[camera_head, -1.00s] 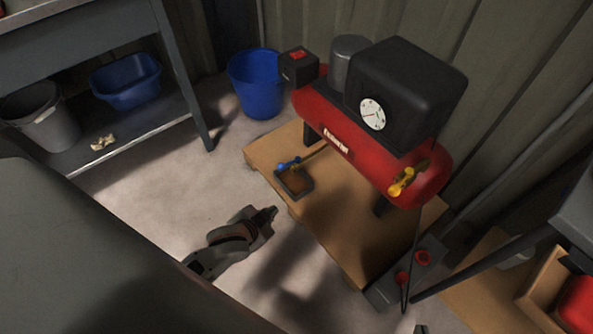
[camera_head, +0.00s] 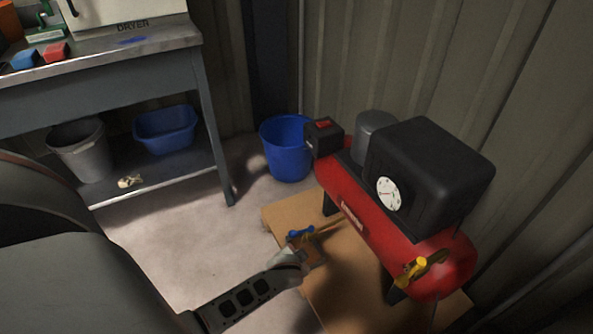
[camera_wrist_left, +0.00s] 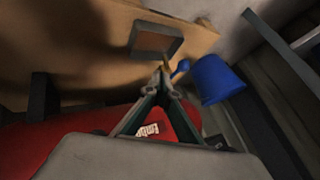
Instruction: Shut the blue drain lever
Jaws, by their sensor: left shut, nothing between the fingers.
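The blue drain lever (camera_head: 300,233) is at the end of a brass pipe low beside the red compressor tank (camera_head: 372,232). It also shows in the wrist view (camera_wrist_left: 181,68), just right of the fingertips. My left gripper (camera_head: 296,254) reaches in from the lower left, close to the lever on its near side. In the wrist view its fingers (camera_wrist_left: 160,72) are closed together with nothing between them. I cannot tell whether they touch the lever. A small square drip tray (camera_wrist_left: 155,40) lies below the pipe. My right gripper is not in view.
A yellow valve handle (camera_head: 415,270) is on the tank's near end. A blue bucket (camera_head: 287,150) stands behind the wooden board (camera_head: 345,290). A grey workbench (camera_head: 100,95) with a bin and basin on its shelf stands left. Bare floor lies between.

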